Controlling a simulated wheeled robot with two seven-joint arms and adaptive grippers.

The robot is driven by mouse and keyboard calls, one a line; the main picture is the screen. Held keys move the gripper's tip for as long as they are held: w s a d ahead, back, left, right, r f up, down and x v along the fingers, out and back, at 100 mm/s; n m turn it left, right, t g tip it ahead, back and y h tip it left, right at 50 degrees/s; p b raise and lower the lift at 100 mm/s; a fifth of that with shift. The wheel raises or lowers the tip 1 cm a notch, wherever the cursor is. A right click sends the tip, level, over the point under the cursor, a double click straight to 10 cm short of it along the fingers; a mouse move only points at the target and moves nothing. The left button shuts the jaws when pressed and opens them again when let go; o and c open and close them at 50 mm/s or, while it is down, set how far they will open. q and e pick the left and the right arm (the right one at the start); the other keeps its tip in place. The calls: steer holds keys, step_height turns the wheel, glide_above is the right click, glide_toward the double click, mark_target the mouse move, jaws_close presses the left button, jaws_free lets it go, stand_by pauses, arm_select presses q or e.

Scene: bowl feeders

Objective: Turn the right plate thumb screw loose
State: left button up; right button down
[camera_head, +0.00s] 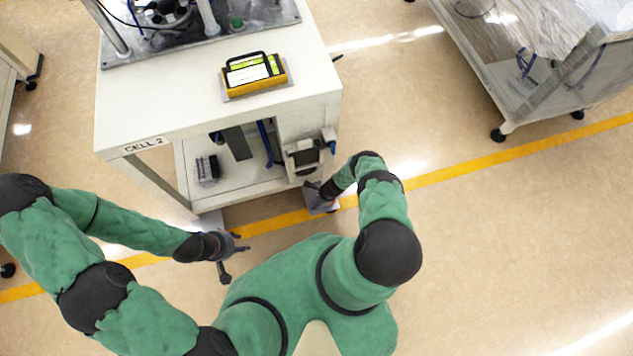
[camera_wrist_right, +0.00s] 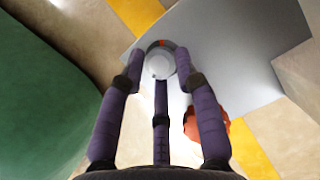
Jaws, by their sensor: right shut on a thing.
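The right plate thumb screw (camera_wrist_right: 160,64) is a round silver head with a small orange-red mark at its edge. It sits at a grey metal plate (camera_wrist_right: 245,50) in the right wrist view. My right gripper (camera_wrist_right: 158,75) has its three purple-grey fingers closed around the screw head. In the head view the right gripper (camera_head: 328,192) is low at the cart's front right corner, over the grey plate (camera_head: 316,203), and the screw is hidden there. My left gripper (camera_head: 236,257) is empty, fingers spread, in front of the cart.
The white cart (camera_head: 215,120) marked CELL 2 carries a yellow-framed tablet (camera_head: 253,74). A second grey plate (camera_head: 211,222) is at its front left. A red-orange knob (camera_wrist_right: 208,126) is partly behind a right finger. Open floor lies right of the cart; another cart (camera_head: 535,60) stands beyond.

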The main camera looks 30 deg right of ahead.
steer(key=n+g, duration=0.1)
steer(key=n, duration=0.2)
steer(key=w+n+g, duration=0.1)
steer(key=n, duration=0.1)
steer(key=shift+n, duration=0.4)
stand_by(0.4)
steer(key=c, duration=0.9)
jaws_free()
steer(key=shift+a, duration=0.1)
steer(key=shift+c, duration=0.2)
steer(key=shift+s+y, duration=0.2)
steer(key=shift+y, duration=0.1)
